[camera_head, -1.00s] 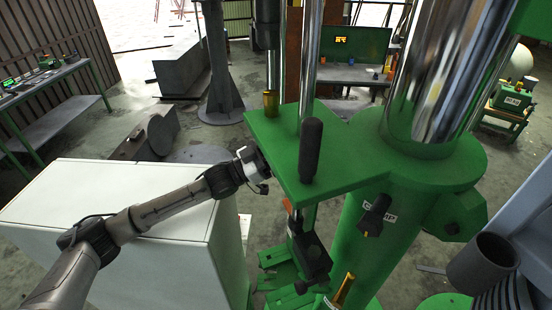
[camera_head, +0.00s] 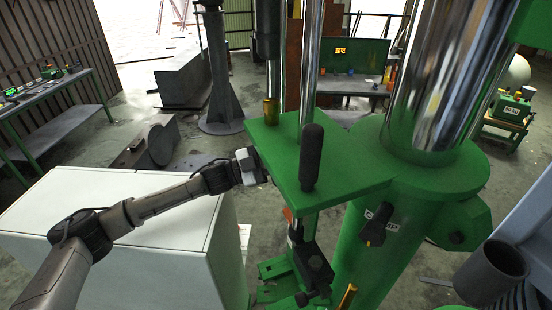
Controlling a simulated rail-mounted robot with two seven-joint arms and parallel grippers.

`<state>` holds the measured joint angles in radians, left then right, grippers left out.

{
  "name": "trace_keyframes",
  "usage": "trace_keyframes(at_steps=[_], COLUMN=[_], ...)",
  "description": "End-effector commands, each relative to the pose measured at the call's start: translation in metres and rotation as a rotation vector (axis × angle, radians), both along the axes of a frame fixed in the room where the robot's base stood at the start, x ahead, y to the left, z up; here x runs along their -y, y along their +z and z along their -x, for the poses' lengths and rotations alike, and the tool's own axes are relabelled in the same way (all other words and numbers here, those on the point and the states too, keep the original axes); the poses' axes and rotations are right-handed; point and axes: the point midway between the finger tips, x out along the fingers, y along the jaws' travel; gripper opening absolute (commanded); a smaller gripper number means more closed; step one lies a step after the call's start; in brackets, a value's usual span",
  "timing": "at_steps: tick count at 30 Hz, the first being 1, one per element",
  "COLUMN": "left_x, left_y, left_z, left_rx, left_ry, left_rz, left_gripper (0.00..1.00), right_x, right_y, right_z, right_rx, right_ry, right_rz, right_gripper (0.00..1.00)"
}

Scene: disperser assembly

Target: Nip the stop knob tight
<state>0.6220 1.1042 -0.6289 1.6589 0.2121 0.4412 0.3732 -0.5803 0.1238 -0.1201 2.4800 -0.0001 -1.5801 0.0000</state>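The green dispenser-like machine has a green plate (camera_head: 325,172) clamped around chrome columns. I cannot tell for certain which knob is the stop knob. A black knob (camera_head: 376,225) sits beside a small white label on the green column; the label is too small to read. A black upright handle (camera_head: 311,157) rises from the plate. My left gripper (camera_head: 260,166) is at the plate's left edge, apart from the black knob. Its fingertips are too small and partly hidden to show their opening. My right gripper is not in view.
A white cabinet (camera_head: 110,215) stands under my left arm. A black clamp block (camera_head: 312,268) and a brass handle (camera_head: 347,297) are below the plate. A dark grey cup (camera_head: 490,270) is at lower right. Workbenches stand further back.

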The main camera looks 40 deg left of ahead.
Motion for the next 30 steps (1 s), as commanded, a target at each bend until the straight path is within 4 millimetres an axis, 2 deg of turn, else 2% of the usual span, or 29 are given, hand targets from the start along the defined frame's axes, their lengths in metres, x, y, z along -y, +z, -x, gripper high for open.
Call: trace_keyframes(at_steps=[13,14,21,30], left_x=[0.0006,0.0006,0.0003,-0.0018], left_y=[0.0028,0.0028,0.0015,-0.0016], left_z=[0.0006,0.0006,0.0003,0.0021], left_rx=[0.011,0.011,0.008,0.005], left_ry=[-0.003,-0.003,-0.002,0.000], left_rz=[-0.007,-0.007,-0.007,-0.007], left_gripper=[0.11,0.36,0.59,0.60], right_x=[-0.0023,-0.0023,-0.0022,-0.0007], right_y=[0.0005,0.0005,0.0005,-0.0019], right_z=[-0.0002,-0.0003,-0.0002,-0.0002], right_rx=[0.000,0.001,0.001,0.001], right_ry=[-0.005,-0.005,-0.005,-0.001], right_rz=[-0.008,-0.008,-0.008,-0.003], right_gripper=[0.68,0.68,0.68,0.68])
